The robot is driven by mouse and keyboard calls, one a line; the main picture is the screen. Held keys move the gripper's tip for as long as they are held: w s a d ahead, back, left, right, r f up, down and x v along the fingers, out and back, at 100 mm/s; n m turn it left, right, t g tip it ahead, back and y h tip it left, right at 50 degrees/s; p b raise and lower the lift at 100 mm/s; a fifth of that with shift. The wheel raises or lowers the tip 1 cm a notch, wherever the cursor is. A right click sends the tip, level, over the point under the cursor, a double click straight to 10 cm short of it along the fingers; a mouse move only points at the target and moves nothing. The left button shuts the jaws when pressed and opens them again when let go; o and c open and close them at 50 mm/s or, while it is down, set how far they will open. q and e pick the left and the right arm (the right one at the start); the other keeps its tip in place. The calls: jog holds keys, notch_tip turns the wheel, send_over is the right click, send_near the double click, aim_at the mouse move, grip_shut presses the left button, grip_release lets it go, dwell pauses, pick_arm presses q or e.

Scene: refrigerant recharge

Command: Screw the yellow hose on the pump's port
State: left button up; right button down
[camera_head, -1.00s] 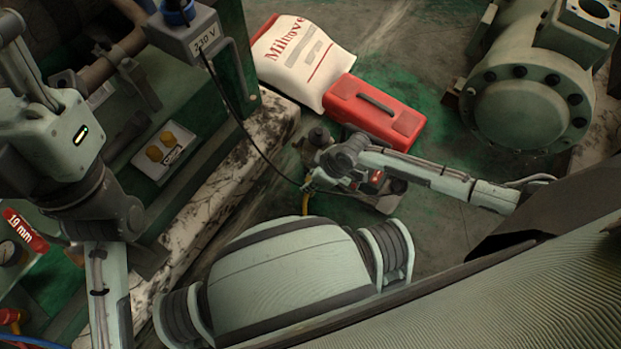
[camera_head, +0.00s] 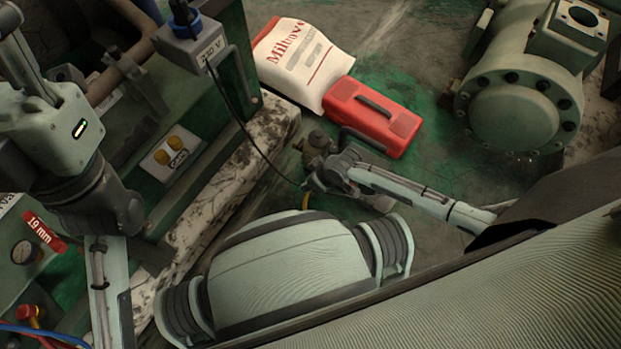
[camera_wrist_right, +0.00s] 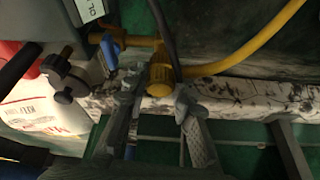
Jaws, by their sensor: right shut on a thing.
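In the right wrist view the yellow hose (camera_wrist_right: 255,47) curves in from the upper right to a yellow end fitting (camera_wrist_right: 163,75). My right gripper (camera_wrist_right: 160,105) is shut on this fitting, one finger on each side. A yellowish side piece meets the fitting from the left, beside a blue part; whether the thread is engaged cannot be told. In the head view my right gripper (camera_head: 318,180) is at the pump (camera_head: 318,141), which it and my arm largely cover. A short piece of the yellow hose (camera_head: 306,201) shows below. My left arm is at the left, its gripper out of view.
A red case (camera_head: 375,115) and a white-and-red Milrove bag (camera_head: 295,60) lie behind the pump. A black cable hangs from the 220 V box (camera_head: 195,45) towards it. A green flanged machine (camera_head: 520,105) stands right. A pale worn beam (camera_head: 215,185) runs left of the pump.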

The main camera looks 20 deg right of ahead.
jog(key=shift+s+m+p, duration=0.1)
jog(key=shift+m+p, duration=0.2)
jog(key=shift+p, duration=0.2)
jog(key=shift+s+a+m+h+p, duration=0.1)
jog(key=shift+a+m+h+p, duration=0.15)
jog(key=shift+m+h+p, duration=0.2)
jog(key=c, duration=1.6)
grip_release()
jog(key=shift+s+f, duration=0.1)
jog(key=shift+f, duration=0.15)
jog(key=o, duration=0.3)
jog(key=shift+f, duration=0.1)
jog(key=shift+o, duration=0.6)
jog(key=d+r, duration=0.3)
jog(key=r, duration=0.5)
jog(key=shift+s+r+t, duration=0.3)
jog(key=shift+s+r, duration=0.05)
